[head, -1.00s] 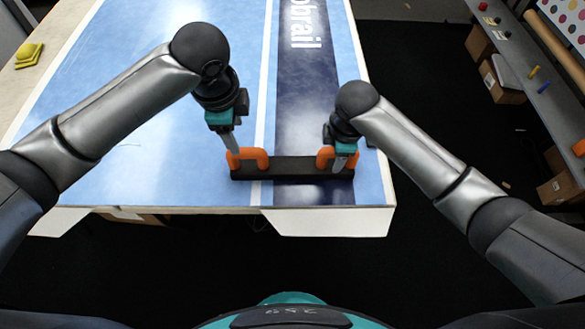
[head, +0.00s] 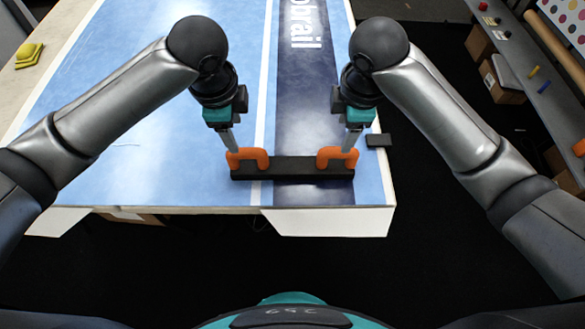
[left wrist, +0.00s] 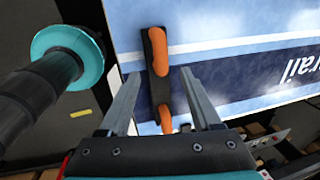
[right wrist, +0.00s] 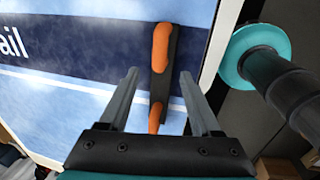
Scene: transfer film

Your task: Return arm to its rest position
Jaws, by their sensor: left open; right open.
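My left gripper (head: 231,148) is above the left orange handle (head: 247,158) of a black bar tool (head: 292,170) near the table's front edge. In the left wrist view its fingers (left wrist: 155,95) are spread with nothing between them but the view of the bar below. My right gripper (head: 350,148) is above the right orange handle (head: 337,158). In the right wrist view its fingers (right wrist: 158,92) are also apart, with the bar (right wrist: 167,95) seen between and beyond them. Whether the fingertips touch the handles is hard to tell.
The blue film-covered table (head: 150,160) is mostly clear around the bar. A small dark block (head: 378,140) lies at its right edge. Yellow pads (head: 28,54) lie at the far left. A grey shelf (head: 530,75) with boxes below stands at the right.

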